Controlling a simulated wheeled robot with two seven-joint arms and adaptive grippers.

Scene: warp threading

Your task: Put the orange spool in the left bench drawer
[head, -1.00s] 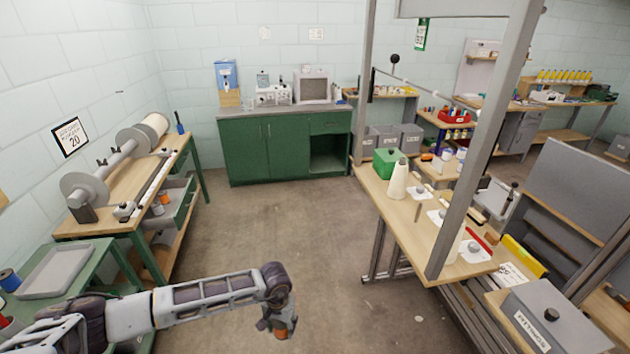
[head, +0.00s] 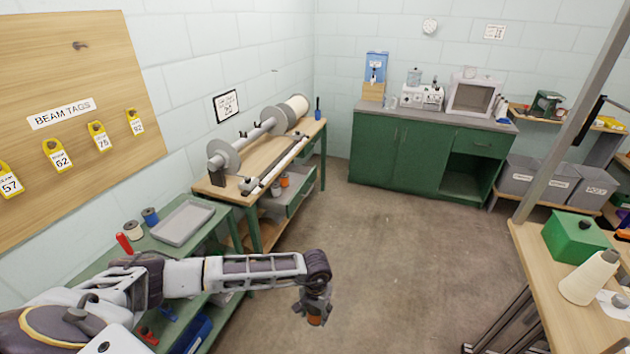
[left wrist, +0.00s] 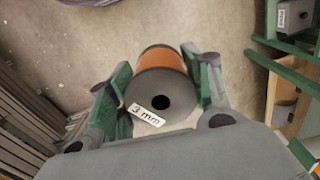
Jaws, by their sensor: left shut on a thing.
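My left gripper (head: 314,312) is shut on the orange spool (head: 313,321) and holds it out over the floor. In the left wrist view the orange spool (left wrist: 160,90) has grey ends and a "3 mm" label, and sits between the two green fingers of the left gripper (left wrist: 160,95). The left bench drawer (head: 301,194) is under the wooden-topped bench and stands pulled open, with an orange piece and other small items in it. It is beyond the gripper, up and a little left in the head view. My right gripper is out of view.
A grey tray (head: 183,223) and spools stand on the green cart (head: 228,222) at left. Beam discs on a shaft (head: 247,139) lie on the bench. A green cabinet (head: 400,152) stands at the back. The floor (head: 400,250) between is clear. A wooden table (head: 540,270) is at right.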

